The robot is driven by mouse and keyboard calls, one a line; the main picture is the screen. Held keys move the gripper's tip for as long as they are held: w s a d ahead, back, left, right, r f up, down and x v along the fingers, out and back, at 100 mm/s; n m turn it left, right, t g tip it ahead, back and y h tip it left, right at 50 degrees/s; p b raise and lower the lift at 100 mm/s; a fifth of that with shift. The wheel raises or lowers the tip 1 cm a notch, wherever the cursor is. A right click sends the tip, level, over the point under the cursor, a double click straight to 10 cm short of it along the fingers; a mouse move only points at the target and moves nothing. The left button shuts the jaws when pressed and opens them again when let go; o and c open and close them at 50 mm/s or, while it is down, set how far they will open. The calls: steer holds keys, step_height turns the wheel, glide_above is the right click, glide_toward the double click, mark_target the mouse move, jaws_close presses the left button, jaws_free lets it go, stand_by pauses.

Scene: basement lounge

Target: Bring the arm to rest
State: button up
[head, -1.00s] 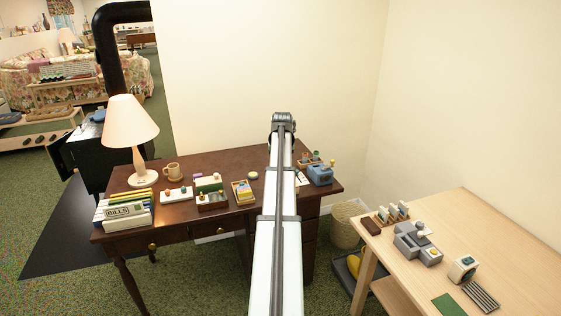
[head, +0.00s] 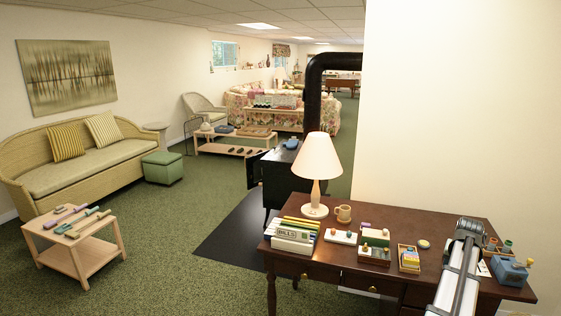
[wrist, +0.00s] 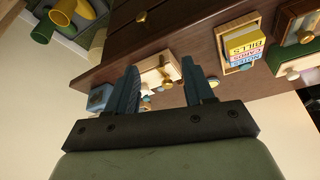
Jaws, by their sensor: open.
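My gripper (wrist: 162,84) shows in the wrist view with its two blue fingers apart. No object is held between them. Beyond the fingers is a pale block with brass-coloured knobs (wrist: 158,72), which cannot be placed for sure. In the head view, part of my arm (head: 458,275) reaches over the right part of the dark desk (head: 400,222). My gripper is hidden in that view.
The desk bears a lamp (head: 318,160), a mug (head: 343,213), a bills box (head: 296,238), a card box (head: 409,258) and a blue device (head: 510,271). A small table (head: 80,250) and sofa (head: 80,165) stand left. Green carpet (head: 185,215) lies open between.

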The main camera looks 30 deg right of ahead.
steer(key=w+a+f+n+g+y, duration=0.1)
steer(key=w+a+f+n+y, duration=0.1)
steer(key=a+f, duration=1.5)
steer(key=w+a+f+n+g+y, duration=0.25)
steer(key=a+f, duration=1.15)
steer(key=a, duration=0.7)
steer(key=s+a+f+n+g, duration=0.1)
steer(key=s+a+f, duration=0.3)
steer(key=a, duration=0.6)
steer(key=s+a+f+n+g, duration=0.2)
steer(key=s+a+f+n, duration=0.2)
steer(key=s+a, duration=0.4)
steer(key=s+a+f+n+g, duration=0.2)
steer(key=s+a+f, duration=0.4)
steer(key=a, duration=0.8)
steer(key=shift+s+a+n+h, duration=0.25)
steer(key=shift+s+n+h, duration=0.1)
steer(key=shift+n, duration=0.3)
steer(key=shift+f, duration=0.1)
